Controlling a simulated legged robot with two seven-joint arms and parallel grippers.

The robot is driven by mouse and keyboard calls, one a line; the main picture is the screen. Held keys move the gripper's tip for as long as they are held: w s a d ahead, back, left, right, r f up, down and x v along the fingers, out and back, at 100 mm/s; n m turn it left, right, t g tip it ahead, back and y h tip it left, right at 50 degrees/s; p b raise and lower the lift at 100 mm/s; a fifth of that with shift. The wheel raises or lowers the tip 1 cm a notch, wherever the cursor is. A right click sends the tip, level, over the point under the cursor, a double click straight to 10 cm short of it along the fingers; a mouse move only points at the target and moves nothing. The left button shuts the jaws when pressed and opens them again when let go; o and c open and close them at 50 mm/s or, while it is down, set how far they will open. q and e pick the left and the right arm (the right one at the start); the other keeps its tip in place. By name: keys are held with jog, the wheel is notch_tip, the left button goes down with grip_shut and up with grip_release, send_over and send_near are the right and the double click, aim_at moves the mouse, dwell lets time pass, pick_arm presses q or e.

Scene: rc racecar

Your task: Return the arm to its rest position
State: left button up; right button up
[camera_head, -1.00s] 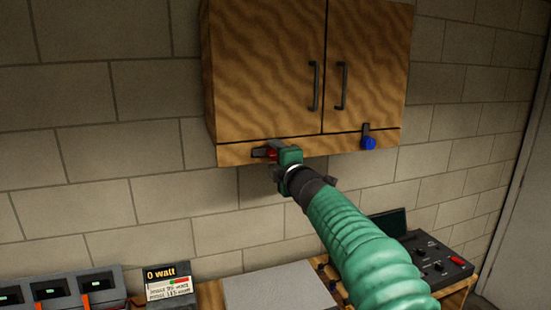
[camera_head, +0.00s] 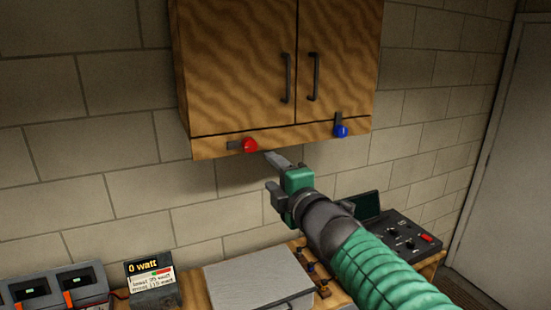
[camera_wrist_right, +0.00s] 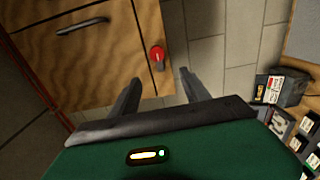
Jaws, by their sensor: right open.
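My right gripper (camera_head: 273,176) is green with dark fingers. It is open and empty, just below the wooden cabinet's lower edge and apart from it. In the right wrist view its two fingers (camera_wrist_right: 158,90) stand apart with nothing between them. The red knob (camera_head: 249,146) sits on the cabinet's bottom strip, up and left of the fingertips; it also shows in the right wrist view (camera_wrist_right: 157,55), beyond the fingers. The blue knob (camera_head: 341,131) sits on the same strip to the right. My left gripper is in neither view.
The wooden cabinet (camera_head: 235,60) hangs on the block wall. Below are a display reading "0 watt" (camera_head: 152,284), dark units (camera_head: 60,288), a grey panel (camera_head: 255,285) and a control box (camera_head: 405,238). A door (camera_head: 505,150) stands at right. Space around the gripper is clear.

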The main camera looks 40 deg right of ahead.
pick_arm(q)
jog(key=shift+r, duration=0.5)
pick_arm(e)
jog(key=shift+s+d+f, duration=0.1)
jog(key=shift+s, duration=0.05)
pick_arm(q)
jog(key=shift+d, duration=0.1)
